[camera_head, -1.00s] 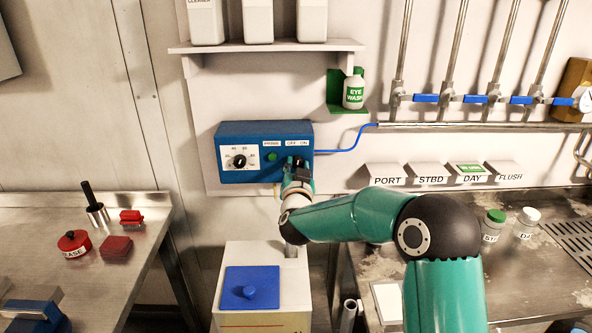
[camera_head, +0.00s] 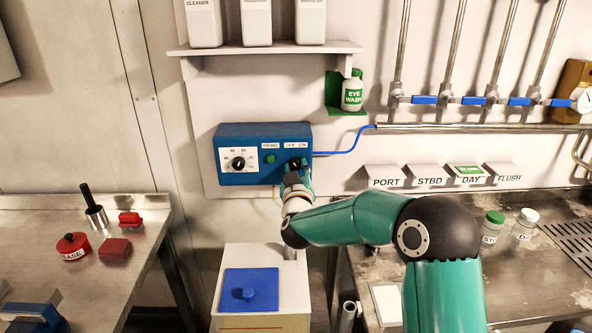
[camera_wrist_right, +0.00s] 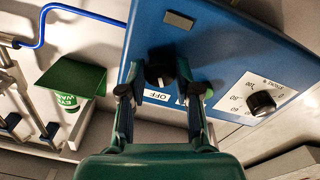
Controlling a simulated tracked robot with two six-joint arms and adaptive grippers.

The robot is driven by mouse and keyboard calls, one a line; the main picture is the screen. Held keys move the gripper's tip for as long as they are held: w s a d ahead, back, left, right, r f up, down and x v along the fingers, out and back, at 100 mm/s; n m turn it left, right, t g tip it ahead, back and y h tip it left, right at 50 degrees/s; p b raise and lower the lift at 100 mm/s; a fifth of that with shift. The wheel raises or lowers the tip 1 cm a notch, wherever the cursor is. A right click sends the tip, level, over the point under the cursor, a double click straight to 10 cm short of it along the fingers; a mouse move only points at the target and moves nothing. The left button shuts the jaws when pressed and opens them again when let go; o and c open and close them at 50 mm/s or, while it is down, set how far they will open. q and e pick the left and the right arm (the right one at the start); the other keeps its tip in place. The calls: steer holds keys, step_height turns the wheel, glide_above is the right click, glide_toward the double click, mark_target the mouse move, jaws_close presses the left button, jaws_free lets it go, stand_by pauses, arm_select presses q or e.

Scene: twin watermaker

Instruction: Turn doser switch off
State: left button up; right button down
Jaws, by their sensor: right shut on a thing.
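The doser is a blue box (camera_head: 232,178) on the back wall, with a white dial, a green button and a switch marked OFF and ON. In the right wrist view the switch is a black round knob (camera_wrist_right: 160,65); a small pale mark on it seems to face the OFF label (camera_wrist_right: 156,95). My right gripper (camera_head: 294,172) reaches up to the knob from below; in the wrist view its fingers (camera_wrist_right: 161,88) stand on both sides of it, closed on it. The ON label is hidden in the wrist view. My left gripper is not in view.
A white shelf (camera_head: 265,49) with bottles is above the box, with a green eye wash holder (camera_head: 345,95) to its right. A white container with a blue lid (camera_head: 250,288) stands below. Steel benches lie left and right; blue-handled valves line the right wall.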

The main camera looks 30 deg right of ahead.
steer(key=shift+a, duration=0.1)
stand_by(0.3)
steer(key=c, duration=0.8)
jaws_free()
steer(key=v, duration=1.2)
steer(key=shift+f, duration=0.1)
steer(key=shift+w, duration=0.1)
